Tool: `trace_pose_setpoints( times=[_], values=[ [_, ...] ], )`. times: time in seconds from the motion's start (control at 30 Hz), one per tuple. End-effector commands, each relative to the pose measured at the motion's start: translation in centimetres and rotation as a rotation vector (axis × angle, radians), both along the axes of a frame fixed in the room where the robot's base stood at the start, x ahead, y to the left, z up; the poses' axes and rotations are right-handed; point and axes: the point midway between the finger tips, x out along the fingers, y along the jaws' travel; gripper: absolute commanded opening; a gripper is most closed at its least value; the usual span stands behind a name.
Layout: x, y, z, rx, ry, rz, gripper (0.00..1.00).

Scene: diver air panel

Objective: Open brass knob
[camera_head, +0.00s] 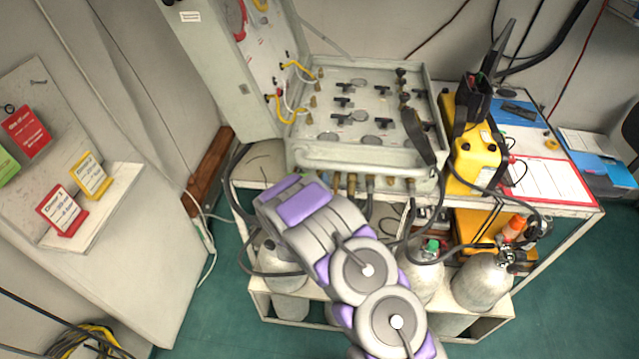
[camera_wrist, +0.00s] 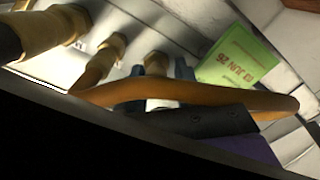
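Several brass fittings (camera_head: 352,184) line the underside of the panel's front edge in the head view. Brass pieces also show large in the wrist view (camera_wrist: 98,68); I cannot tell which one is the brass knob. My arm reaches up to the left end of this row, and its end is hidden in the head view. In the wrist view, two dark blue-grey tips of my gripper (camera_wrist: 170,68) show close to a brass piece, partly behind an orange-brown hose (camera_wrist: 200,92). Whether they grip anything is not clear.
A front rail (camera_head: 360,170) runs along the grey panel box. Dark hoses and gas cylinders (camera_head: 483,281) stand below on the cart. A yellow device (camera_head: 470,160) is at the right. A green label (camera_wrist: 238,58) shows in the wrist view.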

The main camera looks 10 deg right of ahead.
Motion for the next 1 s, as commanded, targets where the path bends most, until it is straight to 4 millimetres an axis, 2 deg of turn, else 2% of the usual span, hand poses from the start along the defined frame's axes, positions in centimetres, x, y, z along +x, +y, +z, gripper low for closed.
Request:
trace_pose_setpoints(
  times=[0.23,0.37,1.0],
  values=[
    [-0.1,0.0,0.2,0.0,-0.004,-0.001,0.37],
    [-0.9,0.3,0.2,0.0,-0.002,-0.001,0.37],
    [-11.0,3.7,0.4,-0.003,0.002,0.001,0.37]
  ],
)
